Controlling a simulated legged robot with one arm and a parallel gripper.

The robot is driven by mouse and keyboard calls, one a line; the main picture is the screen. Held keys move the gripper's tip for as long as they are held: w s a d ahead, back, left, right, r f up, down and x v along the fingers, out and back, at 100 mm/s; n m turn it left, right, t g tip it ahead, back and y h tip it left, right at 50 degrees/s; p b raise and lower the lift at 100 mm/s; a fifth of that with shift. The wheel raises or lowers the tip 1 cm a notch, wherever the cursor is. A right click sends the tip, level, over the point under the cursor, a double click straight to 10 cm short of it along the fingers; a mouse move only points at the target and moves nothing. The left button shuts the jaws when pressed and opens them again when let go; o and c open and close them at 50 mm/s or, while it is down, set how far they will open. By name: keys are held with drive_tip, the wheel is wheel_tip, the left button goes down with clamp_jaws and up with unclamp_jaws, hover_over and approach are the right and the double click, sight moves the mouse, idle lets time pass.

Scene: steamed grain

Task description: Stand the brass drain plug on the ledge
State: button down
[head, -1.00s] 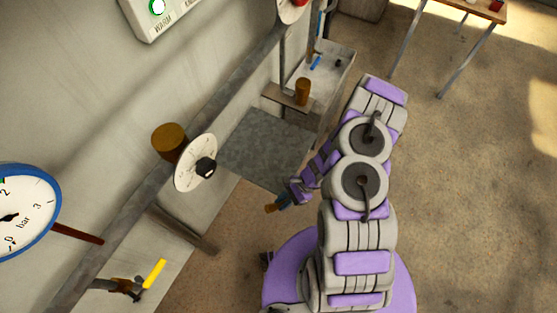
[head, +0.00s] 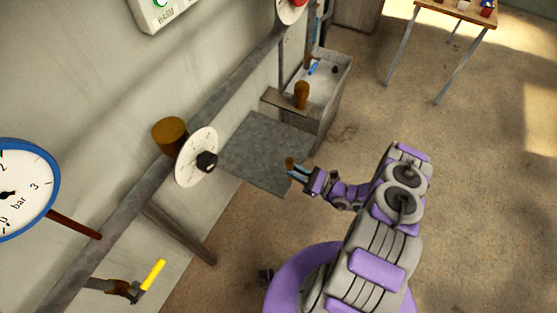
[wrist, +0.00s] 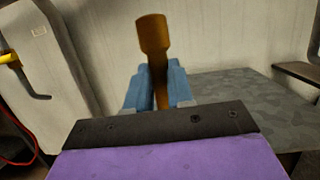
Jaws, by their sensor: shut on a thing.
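The brass drain plug (wrist: 152,38) is held upright between the blue fingers of my gripper (wrist: 158,88), its wider end up. Its lower part is partly hidden by the fingers. In the head view the plug (head: 289,161) is a small brown tip at my gripper (head: 297,171), by the right edge of a flat grey slab (head: 262,145). Beyond it, a narrow brown shelf (head: 277,100) juts from the wall side. I cannot tell whether the slab or the shelf is the ledge. In the wrist view the slab (wrist: 245,110) lies right of the plug.
A pipe (head: 130,205), a white dial (head: 190,168) and a pressure gauge (head: 25,190) line the wall at left. A table (head: 455,15) stands far right. Open floor (head: 470,200) lies right.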

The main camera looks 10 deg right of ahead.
drive_tip(key=w+d+f+t+b, duration=0.1)
drive_tip(key=w+b, duration=0.1)
drive_tip(key=w, duration=0.3)
drive_tip(key=w+d+f+m+t+b, duration=0.1)
drive_tip(key=w+b, duration=0.1)
drive_tip(key=w, duration=0.4)
drive_tip(key=w+d+f+t+h+b, duration=0.1)
drive_tip(key=w+f+b, duration=0.1)
drive_tip(key=w, duration=0.4)
drive_tip(key=shift+d+m, duration=0.3)
drive_tip(key=shift+d, duration=0.05)
drive_tip(key=c, duration=1)
unclamp_jaws()
drive_tip(key=shift+s, duration=0.1)
